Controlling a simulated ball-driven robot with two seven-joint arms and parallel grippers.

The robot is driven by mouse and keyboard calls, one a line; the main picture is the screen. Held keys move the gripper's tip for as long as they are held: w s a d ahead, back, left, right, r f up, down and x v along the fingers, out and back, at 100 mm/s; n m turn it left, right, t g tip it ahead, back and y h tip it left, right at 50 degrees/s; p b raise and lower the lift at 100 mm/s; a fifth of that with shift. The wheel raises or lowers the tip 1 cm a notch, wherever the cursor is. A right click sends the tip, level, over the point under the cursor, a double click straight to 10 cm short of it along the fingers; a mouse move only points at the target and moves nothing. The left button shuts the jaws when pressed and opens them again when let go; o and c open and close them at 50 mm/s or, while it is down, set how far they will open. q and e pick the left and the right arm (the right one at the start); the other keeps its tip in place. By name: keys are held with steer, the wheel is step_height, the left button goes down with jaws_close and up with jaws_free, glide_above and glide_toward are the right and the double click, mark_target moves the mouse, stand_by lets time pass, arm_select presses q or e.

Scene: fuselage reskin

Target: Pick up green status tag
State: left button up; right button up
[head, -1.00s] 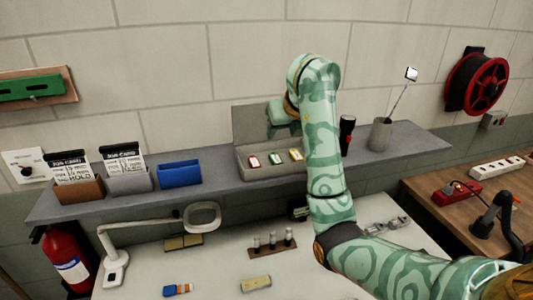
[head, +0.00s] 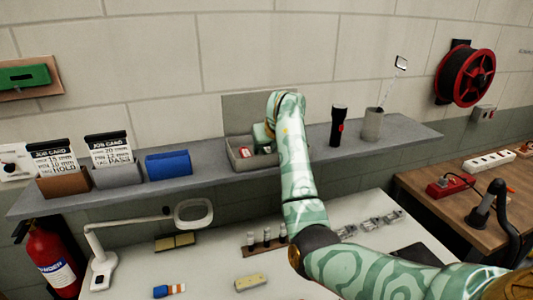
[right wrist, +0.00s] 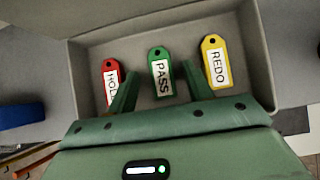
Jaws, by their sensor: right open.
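The green status tag (right wrist: 160,74), labelled PASS, lies in a grey open tray (right wrist: 88,62) on the shelf. The red HOLD tag (right wrist: 110,80) lies to its left and the yellow REDO tag (right wrist: 216,62) to its right. My right gripper (right wrist: 160,70) is open, with one finger on each side of the green tag. The left finger overlaps the red tag in the picture; contact is unclear. In the head view my right gripper (head: 262,136) is at the tray (head: 243,163), and the arm hides the green tag. My left gripper is not in view.
On the shelf (head: 215,178), a blue bin (head: 168,164) and two job card holders stand left of the tray. A flashlight (head: 338,124) and a grey cup (head: 372,124) stand right of it. A magnifier lamp (head: 193,213) stands on the bench below.

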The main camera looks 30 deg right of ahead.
steer(key=shift+s+d, duration=0.1)
steer(key=c, duration=1.1)
steer(key=shift+o, duration=0.2)
steer(key=shift+r, duration=0.1)
